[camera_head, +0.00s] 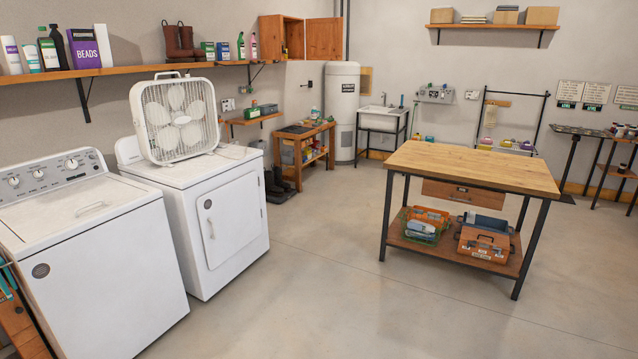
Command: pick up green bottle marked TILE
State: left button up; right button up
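I cannot read a TILE marking on any bottle from here. A small green bottle (241,46) stands upright on the left wall shelf, near its far end, beside a white and pink bottle (253,46). A dark bottle with a green and white label (47,49) stands at the near end of the same shelf. A small green item (314,113) on the low wooden bench by the water heater may also be a bottle; it is too small to tell. Neither of my grippers is in view.
A white washer (95,262) and dryer (222,226) with a box fan (176,118) on it stand below the wall shelf (150,70). A wooden worktable (475,167) with a bare top stands right of centre. The concrete floor between is clear.

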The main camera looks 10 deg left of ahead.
aim_at(241, 42)
jog(key=i+j, duration=0.1)
jog(key=i, duration=0.9)
jog(key=i+j+u, duration=0.15)
jog(key=i, duration=1.8)
jog(key=i+u, duration=0.15)
jog(key=i, duration=0.85)
jog(key=i+l, duration=0.2)
jog(key=i, duration=0.8)
jog(key=i+l+u, duration=0.1)
jog(key=i+u, duration=0.2)
jog(key=i, duration=0.15)
jog(key=i+l+u, duration=0.2)
jog(key=i+u, duration=0.15)
jog(key=i+l+u, duration=0.3)
jog(key=i, duration=0.25)
